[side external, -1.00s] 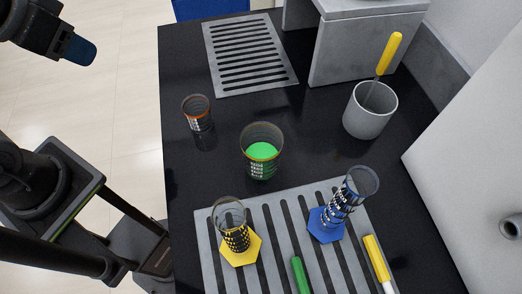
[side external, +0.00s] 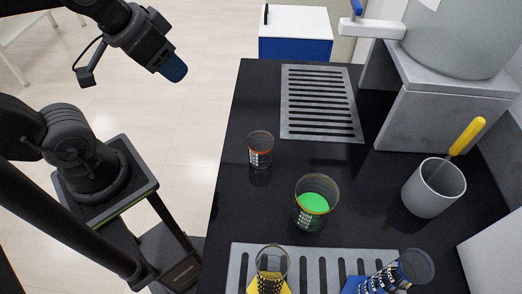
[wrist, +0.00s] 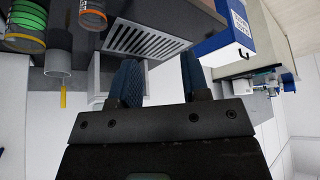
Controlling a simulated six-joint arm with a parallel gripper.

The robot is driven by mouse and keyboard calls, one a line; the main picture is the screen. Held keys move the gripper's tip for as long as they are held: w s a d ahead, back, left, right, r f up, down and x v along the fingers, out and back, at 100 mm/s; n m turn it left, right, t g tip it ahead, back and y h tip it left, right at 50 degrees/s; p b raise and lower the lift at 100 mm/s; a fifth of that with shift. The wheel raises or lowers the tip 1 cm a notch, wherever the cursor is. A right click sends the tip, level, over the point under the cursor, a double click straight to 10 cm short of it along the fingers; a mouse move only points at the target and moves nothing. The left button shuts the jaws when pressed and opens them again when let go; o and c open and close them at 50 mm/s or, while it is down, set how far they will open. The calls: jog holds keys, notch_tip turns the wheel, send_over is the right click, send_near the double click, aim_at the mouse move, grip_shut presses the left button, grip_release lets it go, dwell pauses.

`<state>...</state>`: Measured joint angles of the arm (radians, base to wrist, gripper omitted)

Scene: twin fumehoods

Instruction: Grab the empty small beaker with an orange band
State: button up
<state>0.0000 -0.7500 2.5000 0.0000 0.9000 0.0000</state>
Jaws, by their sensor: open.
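The small beaker with an orange band (side external: 260,152) stands upright on the black bench, near its left edge, and looks empty. In the wrist view the orange-banded beaker (wrist: 92,14) is at the top left, cut by the frame edge. My gripper (side external: 174,70) hangs in the air beyond the bench's left edge, to the upper left of the beaker and apart from it. In the wrist view my gripper (wrist: 160,76) has its two blue fingers spread with nothing between them.
A larger beaker with green contents (side external: 312,203) stands just right of the small one. A grey mug with a yellow-handled tool (side external: 434,188) is further right. A slotted plate (side external: 320,105) lies behind. Yellow-based (side external: 270,272) and blue-based (side external: 392,276) cylinders stand in front.

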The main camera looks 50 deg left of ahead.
dwell(0.4)
jog(key=o, duration=0.8)
jog(key=m+g, duration=0.6)
jog(key=m, duration=1.2)
send_near(260, 151)
jog(key=w+a, duration=0.1)
jog(key=a, duration=0.1)
notch_tip(260, 151, down, 8)
jog(key=shift+w+a+r, duration=0.1)
jog(key=shift+w+a, duration=0.05)
jog(key=shift+w, duration=0.05)
jog(key=shift+n, duration=0.3)
jog(key=shift+d+f, duration=0.2)
jog(key=shift+f, duration=2.6)
